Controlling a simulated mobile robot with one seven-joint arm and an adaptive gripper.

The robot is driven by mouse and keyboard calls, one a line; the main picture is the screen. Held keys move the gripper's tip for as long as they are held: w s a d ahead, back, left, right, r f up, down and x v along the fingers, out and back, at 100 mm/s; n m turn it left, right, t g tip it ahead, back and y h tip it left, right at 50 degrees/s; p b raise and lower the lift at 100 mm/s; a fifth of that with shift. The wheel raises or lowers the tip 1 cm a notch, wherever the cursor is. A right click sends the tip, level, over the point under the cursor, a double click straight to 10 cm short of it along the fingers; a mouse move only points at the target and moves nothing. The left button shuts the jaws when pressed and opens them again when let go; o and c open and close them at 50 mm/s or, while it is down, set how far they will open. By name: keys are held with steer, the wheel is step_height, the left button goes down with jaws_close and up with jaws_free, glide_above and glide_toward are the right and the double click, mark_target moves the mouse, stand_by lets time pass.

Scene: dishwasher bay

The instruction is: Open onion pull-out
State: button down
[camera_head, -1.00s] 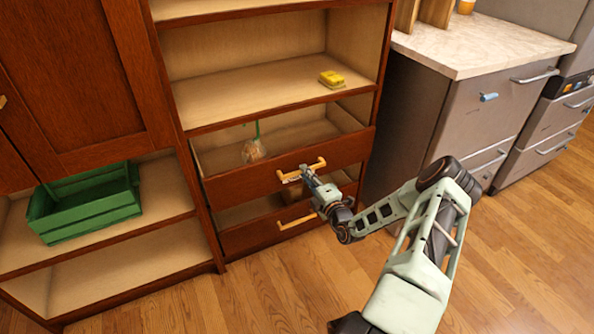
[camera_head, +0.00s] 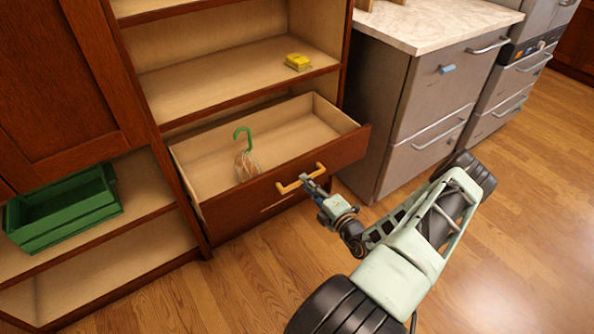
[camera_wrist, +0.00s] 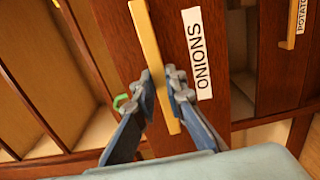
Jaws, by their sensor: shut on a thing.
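The onion pull-out (camera_head: 345,150) is a wooden drawer with a pale handle (camera_head: 291,184), drawn well out of its cabinet in the head view. In the wrist view its front bears an "ONIONS" label (camera_wrist: 197,55) beside the handle (camera_wrist: 148,40). My gripper (camera_head: 308,184) is at the handle; in the wrist view my gripper (camera_wrist: 164,92) has one finger on each side of the handle and is shut on it. A netted bundle (camera_head: 246,168) with a green hook (camera_head: 241,134) lies inside the drawer toward its left side.
A second pull-out with a "POTATO" label (camera_wrist: 301,15) shows in the wrist view. A green crate (camera_head: 65,210) sits on the left shelf. A yellow object (camera_head: 298,62) lies on the shelf above. Grey appliance fronts (camera_head: 430,110) stand right. Wooden floor (camera_head: 270,285) in front is clear.

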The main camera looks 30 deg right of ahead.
steer(key=s+p, duration=0.1)
steer(key=s, duration=0.8)
steer(key=shift+d, duration=0.25)
steer(key=shift+s, duration=0.1)
steer(key=c, duration=2)
jaws_free()
steer(key=shift+o, duration=0.2)
steer(key=s, duration=1.2)
steer(key=shift+d, duration=0.2)
